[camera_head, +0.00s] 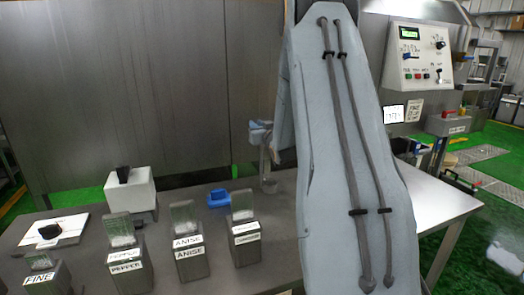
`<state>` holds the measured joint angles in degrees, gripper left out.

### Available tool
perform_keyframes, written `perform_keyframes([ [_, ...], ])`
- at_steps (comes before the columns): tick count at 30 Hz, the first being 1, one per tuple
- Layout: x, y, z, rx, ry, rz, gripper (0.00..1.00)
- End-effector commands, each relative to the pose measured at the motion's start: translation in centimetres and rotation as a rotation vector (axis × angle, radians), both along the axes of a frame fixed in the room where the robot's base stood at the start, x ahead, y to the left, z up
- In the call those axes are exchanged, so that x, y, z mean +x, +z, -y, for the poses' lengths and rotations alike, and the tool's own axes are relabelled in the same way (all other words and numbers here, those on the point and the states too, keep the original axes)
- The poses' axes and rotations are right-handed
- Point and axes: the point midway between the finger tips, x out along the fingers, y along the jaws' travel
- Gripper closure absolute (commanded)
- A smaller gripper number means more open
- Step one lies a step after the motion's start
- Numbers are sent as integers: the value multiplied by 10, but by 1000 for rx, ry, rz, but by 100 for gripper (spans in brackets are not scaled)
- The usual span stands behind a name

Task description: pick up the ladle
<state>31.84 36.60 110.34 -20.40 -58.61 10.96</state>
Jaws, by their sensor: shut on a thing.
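The ladle (268,184) is a grey metal piece with a small cup at its lower end and a thin upright handle. It hangs below my gripper (260,132), left of my large light-blue arm link. My gripper is small in the view and is shut on the upper part of the ladle's handle. The cup is close to the dark table top; I cannot tell whether it touches. My arm link hides the area to the right of the ladle.
Metal containers labelled pepper (125,268), anise (188,255) and fine (40,276) stand along the table front, beside another labelled container (244,240). A blue object (219,198) and a white box (132,190) stand behind. A control panel (420,55) is at right.

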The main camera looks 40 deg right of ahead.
Motion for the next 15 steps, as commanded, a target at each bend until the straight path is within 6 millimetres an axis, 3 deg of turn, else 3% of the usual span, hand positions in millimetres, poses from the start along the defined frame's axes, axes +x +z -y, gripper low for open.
perform_keyframes([
  [8, 0, 16, 0, -3, 0, 3, 100],
  [15, 0, 54, 0, -5, 0, 6, 100],
])
